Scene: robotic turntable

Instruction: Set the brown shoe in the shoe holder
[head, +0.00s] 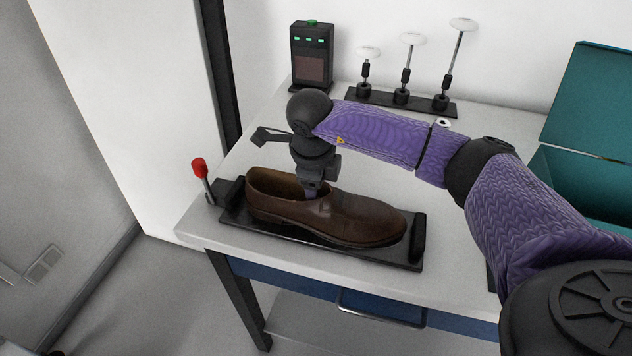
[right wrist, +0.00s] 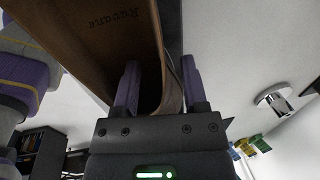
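The brown shoe (head: 352,217) lies upright along the black shoe holder (head: 410,262), between its two raised ends, with the toe to the right and the open heel to the left. My right gripper (head: 311,190) points down at the shoe's opening. In the right wrist view, its two purple fingers (right wrist: 162,88) stand apart on either side of the shoe's side wall (right wrist: 157,55), with a gap visible between them. I cannot tell whether the outer finger touches the wall. The shoe's underside contact with the holder is mostly hidden. My left gripper is not in view.
A red-knobbed lever (head: 199,170) stands at the holder's left end. Behind are a black box with green lights (head: 311,55) and a rack of several white-topped posts (head: 402,98). A teal box (head: 590,100) stands at right. The table's front edge is close.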

